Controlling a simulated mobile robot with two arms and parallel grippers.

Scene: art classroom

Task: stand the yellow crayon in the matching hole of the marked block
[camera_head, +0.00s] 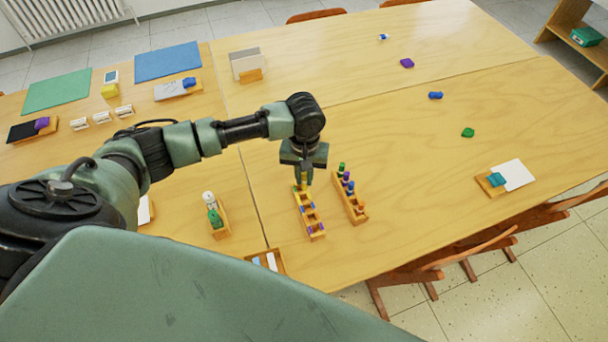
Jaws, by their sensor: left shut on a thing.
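My left gripper (303,176) points down over the far end of a wooden block (316,238) with coloured marks along it. It is shut on the yellow crayon (301,186), which looks upright at that far end. I cannot tell whether its lower end is in a hole or just above one. Small purple, blue and orange spots show along the rest of this block. A second wooden block (361,219) stands close to its right and holds several upright crayons, among them green, purple and blue. My right gripper is not in view.
A small wooden holder (222,228) with white and green items stands to the left. A wooden tray (277,258) lies at the near table edge. A wooden stand with a white card (514,174) is at the right. The table right of the blocks is mostly clear.

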